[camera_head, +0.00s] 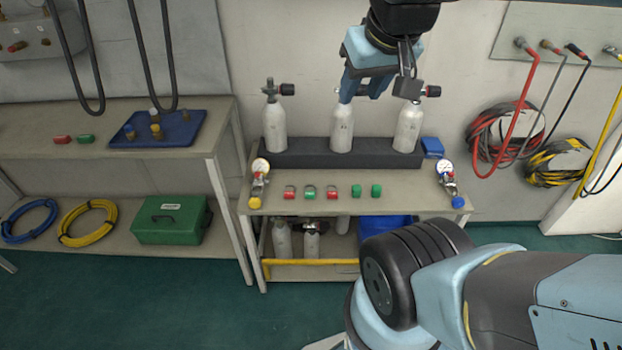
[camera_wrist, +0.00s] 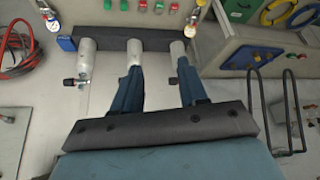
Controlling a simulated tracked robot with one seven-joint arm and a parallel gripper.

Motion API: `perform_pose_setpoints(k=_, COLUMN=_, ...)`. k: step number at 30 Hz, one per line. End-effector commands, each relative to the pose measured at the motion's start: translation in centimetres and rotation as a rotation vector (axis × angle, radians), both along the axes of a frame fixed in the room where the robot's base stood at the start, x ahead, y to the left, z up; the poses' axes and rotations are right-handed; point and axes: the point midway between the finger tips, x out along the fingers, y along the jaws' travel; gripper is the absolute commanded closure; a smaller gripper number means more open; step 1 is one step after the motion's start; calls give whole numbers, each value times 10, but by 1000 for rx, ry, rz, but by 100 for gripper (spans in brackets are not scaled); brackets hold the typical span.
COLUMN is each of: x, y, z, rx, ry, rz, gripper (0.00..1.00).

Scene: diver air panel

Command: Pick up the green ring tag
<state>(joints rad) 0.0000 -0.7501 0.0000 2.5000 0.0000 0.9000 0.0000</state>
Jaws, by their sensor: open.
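Small red and green pieces lie in a row on the front of the middle bench. A green piece with a grey top (camera_head: 309,192) sits between two red ones with grey tops. Two plainer green pieces, one left (camera_head: 356,191) and one right (camera_head: 376,190), lie at the row's right end. Which one is the ring tag is too small to tell. The row also shows at the top of the wrist view, with a green piece (camera_wrist: 158,7) there. My gripper (camera_head: 362,92) is open and empty, above and behind the row, near the upright cylinders. Its fingers point toward the bench in the wrist view (camera_wrist: 159,72).
Three grey cylinders (camera_head: 341,130) stand in a dark rack (camera_head: 300,158) behind the row. Gauges with a yellow knob (camera_head: 259,180) and a blue knob (camera_head: 449,182) flank it. A left bench (camera_head: 110,110) holds a blue tray (camera_head: 182,137) and another green piece (camera_head: 85,139).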

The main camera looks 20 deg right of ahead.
Motion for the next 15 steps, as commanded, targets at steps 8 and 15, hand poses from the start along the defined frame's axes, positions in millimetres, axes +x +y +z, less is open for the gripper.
perform_pose_setpoints(k=8, x=1, y=0, z=0, rx=1, ry=2, rz=0, gripper=49)
perform_pose_setpoints(k=15, x=29, y=4, z=-9, rx=31, ry=43, rz=-13, gripper=32)
